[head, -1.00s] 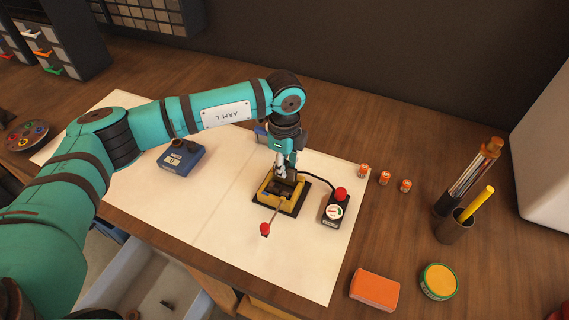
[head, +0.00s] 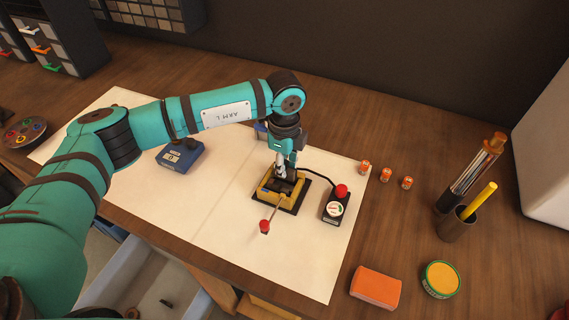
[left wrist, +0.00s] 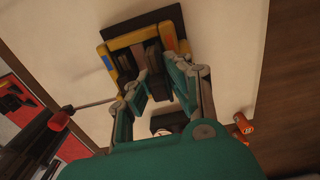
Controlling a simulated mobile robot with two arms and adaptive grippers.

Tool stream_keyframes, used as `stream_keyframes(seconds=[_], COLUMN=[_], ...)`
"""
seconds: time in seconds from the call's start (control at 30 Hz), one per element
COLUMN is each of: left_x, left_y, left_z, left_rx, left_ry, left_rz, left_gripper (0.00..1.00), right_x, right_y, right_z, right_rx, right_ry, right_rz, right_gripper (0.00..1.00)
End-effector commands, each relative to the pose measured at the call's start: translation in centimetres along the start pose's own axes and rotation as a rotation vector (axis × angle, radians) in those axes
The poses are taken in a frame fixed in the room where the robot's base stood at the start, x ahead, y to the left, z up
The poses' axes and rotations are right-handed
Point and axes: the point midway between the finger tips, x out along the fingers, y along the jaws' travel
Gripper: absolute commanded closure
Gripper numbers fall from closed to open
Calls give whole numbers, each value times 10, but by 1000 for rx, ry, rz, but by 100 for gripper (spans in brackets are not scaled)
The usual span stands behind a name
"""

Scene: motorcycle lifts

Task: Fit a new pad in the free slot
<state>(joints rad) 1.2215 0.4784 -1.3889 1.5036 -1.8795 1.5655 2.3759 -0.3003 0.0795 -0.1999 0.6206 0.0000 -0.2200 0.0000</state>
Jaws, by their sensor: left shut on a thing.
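A yellow fixture (head: 268,199) on a black base plate (head: 292,208) sits on the white sheet. A lever with a red knob (head: 264,226) sticks out at its front. My left gripper (head: 284,179) points down into the fixture and is shut on a small dark block, which seems to be a pad. In the left wrist view my gripper (left wrist: 158,75) has the dark block (left wrist: 153,57) between its fingertips, inside the yellow frame (left wrist: 124,62). The fingers hide part of the fixture, so I cannot tell how deep the block sits. My right gripper is not in view.
A black box (head: 333,212) with a red button and gauge stands close right. Three small orange cylinders (head: 386,175) stand beyond it. A blue device (head: 180,157) is at the left. An orange block (head: 376,287), a round tin (head: 441,279) and a pencil cup (head: 455,226) are at the right.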

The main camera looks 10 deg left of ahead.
Motion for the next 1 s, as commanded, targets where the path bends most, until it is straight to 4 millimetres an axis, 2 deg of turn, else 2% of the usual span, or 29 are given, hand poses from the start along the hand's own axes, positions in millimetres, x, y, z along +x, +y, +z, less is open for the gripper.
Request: stream_keyframes(seconds=[0.87, 0.9, 1.0], left_x=[14, 14, 14], left_y=[0, 0, 0], left_z=[0, 0, 0], left_rx=[0, 0, 0], left_ry=[0, 1, 0], left_rz=[-1, -1, 0], left_gripper=[100, 82, 69], right_x=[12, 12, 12], right_y=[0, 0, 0], right_z=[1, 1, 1], right_rx=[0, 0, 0], right_ry=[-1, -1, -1], right_rz=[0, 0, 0], right_gripper=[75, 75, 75])
